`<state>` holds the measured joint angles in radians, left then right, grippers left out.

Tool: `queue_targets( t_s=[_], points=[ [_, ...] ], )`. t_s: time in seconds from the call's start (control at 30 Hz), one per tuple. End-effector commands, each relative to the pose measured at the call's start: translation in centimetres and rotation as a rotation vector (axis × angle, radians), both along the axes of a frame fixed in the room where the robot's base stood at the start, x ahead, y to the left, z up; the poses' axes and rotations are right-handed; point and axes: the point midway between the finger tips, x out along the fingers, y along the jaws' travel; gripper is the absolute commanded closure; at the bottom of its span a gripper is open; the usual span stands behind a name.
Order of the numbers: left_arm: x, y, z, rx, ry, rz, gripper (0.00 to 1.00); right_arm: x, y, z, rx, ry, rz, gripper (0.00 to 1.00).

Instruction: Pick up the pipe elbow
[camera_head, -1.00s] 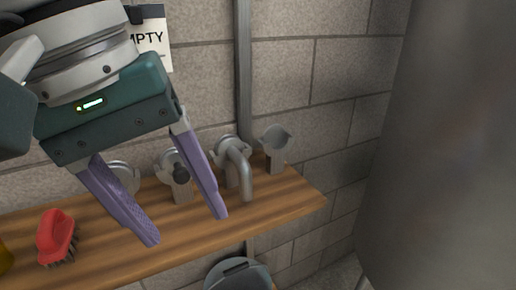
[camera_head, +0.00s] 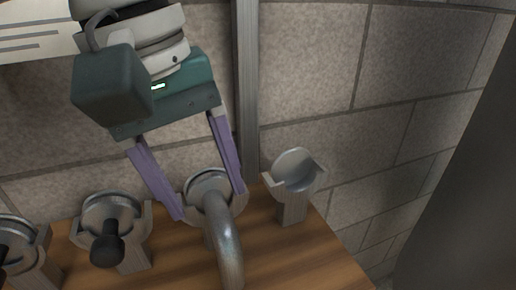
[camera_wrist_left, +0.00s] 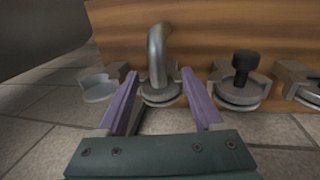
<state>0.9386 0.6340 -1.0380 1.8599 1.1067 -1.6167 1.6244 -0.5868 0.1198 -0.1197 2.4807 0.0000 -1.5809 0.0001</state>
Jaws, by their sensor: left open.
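The pipe elbow (camera_head: 229,240) is a bent grey metal tube with a round flange, resting in a wooden holder on the shelf. In the left wrist view the elbow (camera_wrist_left: 157,56) stands between my finger tips. My left gripper (camera_head: 211,204) is open, its two purple fingers on either side of the elbow's flange, with no grip on it visible. The fingers also show in the left wrist view (camera_wrist_left: 160,85). Whether they touch the flange I cannot tell. My right gripper is not in view.
A fitting with a black knob (camera_head: 108,243) sits in a holder left of the elbow, with another fitting (camera_head: 17,243) further left. An empty-looking holder with a grey cup shape (camera_head: 293,172) stands to the right. The wooden shelf (camera_head: 310,259) backs onto a block wall with a vertical pipe (camera_head: 246,90).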

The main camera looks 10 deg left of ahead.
Motion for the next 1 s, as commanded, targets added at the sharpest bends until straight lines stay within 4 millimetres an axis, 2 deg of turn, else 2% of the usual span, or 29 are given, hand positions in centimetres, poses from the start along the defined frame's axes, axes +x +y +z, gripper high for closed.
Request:
queue_targets(
  t_s=[0.33, 0.63, 1.0],
  points=[
    [0.5, -1.0, -4.7, 0.001, 0.000, -0.001, 0.32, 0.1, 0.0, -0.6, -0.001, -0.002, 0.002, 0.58],
    [0.5, -1.1, -5.1, 0.001, -0.001, -0.002, 0.33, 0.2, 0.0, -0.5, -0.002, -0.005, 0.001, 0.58],
    [0.5, -1.1, -5.1, 0.001, -0.001, -0.002, 0.75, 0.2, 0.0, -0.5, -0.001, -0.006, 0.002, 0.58]
  ],
)
